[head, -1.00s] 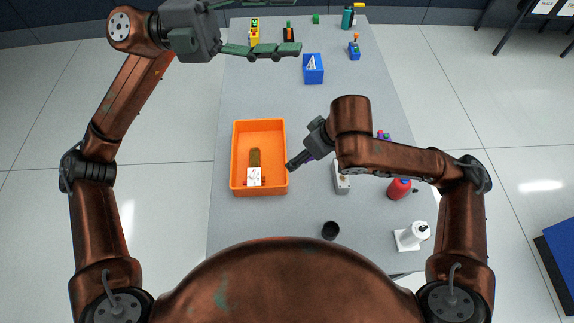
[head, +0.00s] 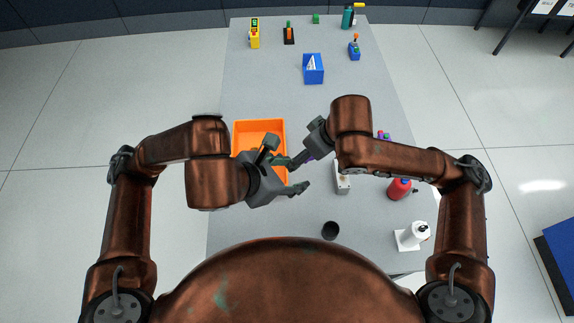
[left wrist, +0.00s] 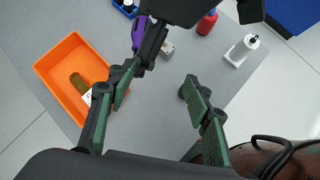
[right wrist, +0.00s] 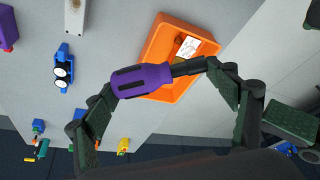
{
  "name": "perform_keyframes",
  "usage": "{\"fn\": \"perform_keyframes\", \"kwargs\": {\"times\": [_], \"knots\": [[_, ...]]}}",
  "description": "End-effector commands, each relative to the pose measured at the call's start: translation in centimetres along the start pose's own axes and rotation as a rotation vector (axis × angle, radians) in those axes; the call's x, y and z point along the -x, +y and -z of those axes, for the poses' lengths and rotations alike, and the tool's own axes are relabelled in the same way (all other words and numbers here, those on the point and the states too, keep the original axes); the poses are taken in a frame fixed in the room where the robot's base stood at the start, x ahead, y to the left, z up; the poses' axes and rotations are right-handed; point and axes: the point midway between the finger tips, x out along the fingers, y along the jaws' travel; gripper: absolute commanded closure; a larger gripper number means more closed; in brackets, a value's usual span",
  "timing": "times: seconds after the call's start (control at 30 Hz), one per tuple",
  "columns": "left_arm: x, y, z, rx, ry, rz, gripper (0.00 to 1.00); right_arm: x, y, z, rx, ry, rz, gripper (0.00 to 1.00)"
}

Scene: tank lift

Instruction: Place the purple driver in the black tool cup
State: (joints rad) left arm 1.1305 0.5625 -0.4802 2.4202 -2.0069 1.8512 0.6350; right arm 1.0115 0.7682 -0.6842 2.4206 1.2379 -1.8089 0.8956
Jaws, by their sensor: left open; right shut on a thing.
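The purple driver (right wrist: 142,79) is held between the fingers of my right gripper (right wrist: 160,79), which is shut on it. Its purple handle also shows in the left wrist view (left wrist: 138,32); in the head view it is mostly hidden by the gripper. My left gripper (head: 297,174) is open and empty, close beside the right one. Its spread fingers show in the left wrist view (left wrist: 157,88). The black tool cup (head: 330,231) stands upright on the table's near part, below both grippers in the picture.
A grey-white block (head: 342,183), a red bottle (head: 399,189) and a white dispenser (head: 412,236) stand to the right. A blue box (head: 313,69) is farther back. The table around the cup is mostly clear.

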Motion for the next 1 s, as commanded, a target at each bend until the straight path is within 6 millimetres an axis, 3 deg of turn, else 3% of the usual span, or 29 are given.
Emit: {"fn": "perform_keyframes", "kwargs": {"times": [0.37, 1.0], "knots": [[-1.4, 2.0, 0.2, -0.066, -0.044, -0.145, 0.54, 0.0, 0.0, 0.0, 0.000, 0.001, 0.000, 0.51], [-11.4, 3.5, -0.3, -0.064, -0.045, -0.143, 0.54, 0.0, 0.0, 0.0, 0.000, 0.001, 0.000, 0.51]]}}
